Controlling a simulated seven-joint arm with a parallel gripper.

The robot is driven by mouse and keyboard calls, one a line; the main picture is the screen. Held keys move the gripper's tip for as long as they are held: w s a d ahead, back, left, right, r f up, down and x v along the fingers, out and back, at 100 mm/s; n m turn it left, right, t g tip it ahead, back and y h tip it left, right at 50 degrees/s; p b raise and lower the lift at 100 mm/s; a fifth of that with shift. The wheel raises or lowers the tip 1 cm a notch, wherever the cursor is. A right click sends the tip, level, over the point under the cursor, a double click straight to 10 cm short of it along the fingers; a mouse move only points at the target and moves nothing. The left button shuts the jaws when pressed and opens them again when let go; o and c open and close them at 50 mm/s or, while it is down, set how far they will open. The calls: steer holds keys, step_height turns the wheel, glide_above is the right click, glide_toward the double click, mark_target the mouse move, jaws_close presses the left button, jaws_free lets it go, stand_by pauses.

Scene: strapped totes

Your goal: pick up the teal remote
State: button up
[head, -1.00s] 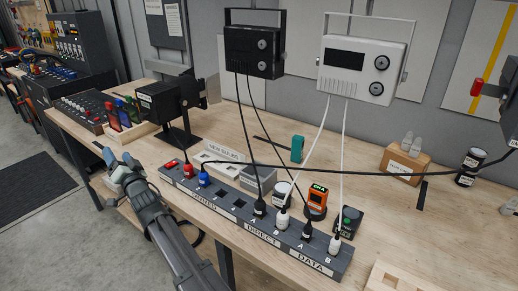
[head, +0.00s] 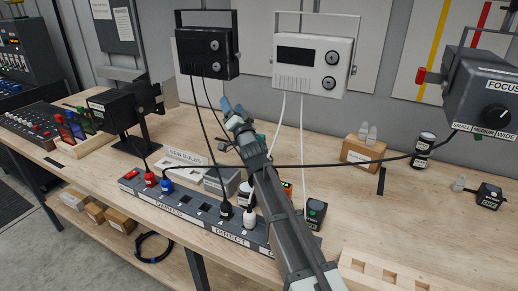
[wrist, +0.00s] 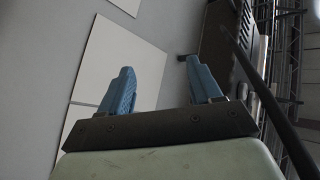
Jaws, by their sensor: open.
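The teal remote is mostly hidden behind my arm in the head view. A small teal patch (head: 261,138) beside my wrist seems to be part of it. My gripper (head: 233,106) is raised over the back of the table, in front of the wall and below the black hanging box. Its blue fingers are apart with nothing between them, as the wrist view (wrist: 160,66) shows. The wrist view faces the wall panels and does not show the remote.
The black box (head: 205,58) and white box (head: 313,55) hang behind, with cables dropping to the grey socket strip (head: 200,212) in front. A black cable runs across near my wrist. A cardboard box (head: 361,152) stands right.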

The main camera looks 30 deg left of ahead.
mark_target(264, 136)
steer(key=w+d+r+m+t+h, duration=0.1)
steer(key=w+d+m+t+h, duration=0.2)
steer(key=w+d, duration=0.7)
steer(key=w+f+m+g+h, duration=0.6)
steer(key=w+f+m+h, duration=0.15)
steer(key=f, duration=0.25)
steer(key=s+f+m+g, duration=0.1)
steer(key=s+m+g, duration=0.1)
steer(key=g, duration=0.2)
steer(key=s+a+f+m+g+h, duration=0.1)
steer(key=s+m+g, duration=0.2)
steer(key=g, duration=0.1)
steer(key=s+f+m+g+h, duration=0.1)
steer(key=s+m+g, duration=0.1)
steer(key=m+g, duration=0.1)
steer(key=shift+s+a+g, duration=0.3)
steer(key=shift+s+g, duration=0.1)
steer(key=shift+g, duration=0.1)
steer(key=shift+a, duration=0.15)
steer(key=shift+s+a+f, duration=0.1)
steer(key=shift+a+f, duration=0.05)
steer(key=shift+f, duration=0.1)
steer(key=shift+x, duration=3.35)
steer(key=shift+c, duration=0.2)
